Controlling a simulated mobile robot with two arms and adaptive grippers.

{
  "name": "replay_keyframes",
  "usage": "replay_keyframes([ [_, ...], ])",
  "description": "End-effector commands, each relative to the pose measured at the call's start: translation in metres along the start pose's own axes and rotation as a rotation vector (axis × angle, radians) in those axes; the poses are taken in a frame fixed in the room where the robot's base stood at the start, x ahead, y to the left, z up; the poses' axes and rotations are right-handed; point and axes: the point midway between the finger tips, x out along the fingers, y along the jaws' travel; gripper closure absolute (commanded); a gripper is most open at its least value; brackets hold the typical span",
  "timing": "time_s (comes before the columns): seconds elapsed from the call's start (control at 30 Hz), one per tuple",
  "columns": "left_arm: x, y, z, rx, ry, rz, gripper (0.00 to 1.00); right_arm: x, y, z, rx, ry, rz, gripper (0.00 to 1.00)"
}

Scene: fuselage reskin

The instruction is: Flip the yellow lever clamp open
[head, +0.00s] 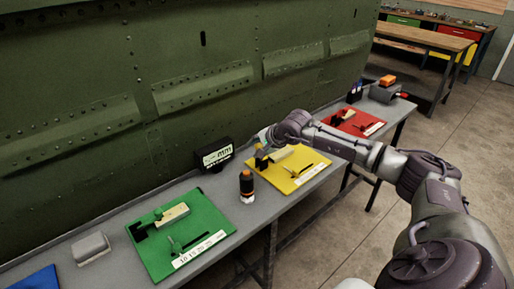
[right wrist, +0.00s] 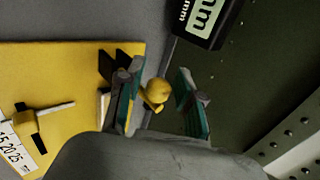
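The yellow lever clamp shows in the right wrist view as a rounded yellow knob (right wrist: 158,91) with a small yellow piece below it. It is at the edge of the yellow board (right wrist: 75,65), which lies on the bench in the head view (head: 290,184). My right gripper (right wrist: 160,84) is open, with one finger on each side of the knob; I cannot tell whether either finger touches it. In the head view my right gripper (head: 262,142) is above the back left of the yellow board. The clamp's base is partly hidden by the fingers. My left gripper is not in view.
A green board (head: 150,262) and a red board (head: 335,125) lie on either side along the grey bench. A black bottle with an orange band (head: 246,187) and a black display box (head: 215,155) stand close to the yellow board. The green riveted fuselage wall (head: 200,75) rises behind.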

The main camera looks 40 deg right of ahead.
Motion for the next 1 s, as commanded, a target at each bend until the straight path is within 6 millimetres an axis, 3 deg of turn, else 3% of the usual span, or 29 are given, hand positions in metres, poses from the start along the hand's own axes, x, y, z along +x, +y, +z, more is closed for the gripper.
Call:
replay_keyframes([
  [0.43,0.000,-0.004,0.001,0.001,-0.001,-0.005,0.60,-0.009,0.000,-0.002,-0.001,0.003,-0.001,0.53],
  [0.8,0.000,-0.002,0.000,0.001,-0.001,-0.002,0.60,-0.082,0.000,-0.002,-0.004,0.005,0.002,0.53],
  [1.0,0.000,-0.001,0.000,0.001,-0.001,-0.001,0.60,-0.111,0.000,-0.001,-0.002,0.002,0.002,0.53],
])
